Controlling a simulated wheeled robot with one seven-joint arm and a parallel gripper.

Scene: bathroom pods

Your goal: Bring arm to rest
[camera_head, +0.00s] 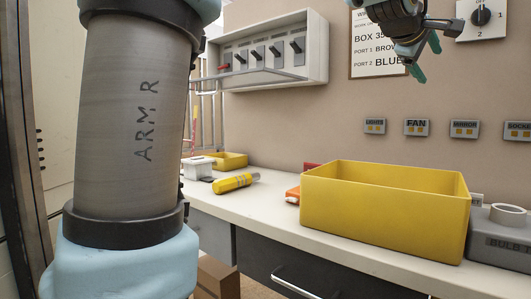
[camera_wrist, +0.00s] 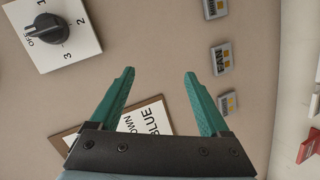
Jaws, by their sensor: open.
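My gripper (camera_head: 427,60) shows at the top right of the head view, up in front of the wall and above the worktop. Its two green fingers are spread apart in the wrist view (camera_wrist: 158,90), with nothing between them but bare wall. The fingers are clear of the worktop and hold nothing. My large grey arm link fills the left of the head view and hides part of the room behind it.
A yellow bin (camera_head: 385,200) stands on the worktop (camera_head: 262,208). A rotary switch (camera_head: 482,17) and a paper notice (camera_head: 368,50) are on the wall near my gripper. A switch box (camera_head: 265,50) juts out left. A grey box (camera_head: 500,240) stands at right.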

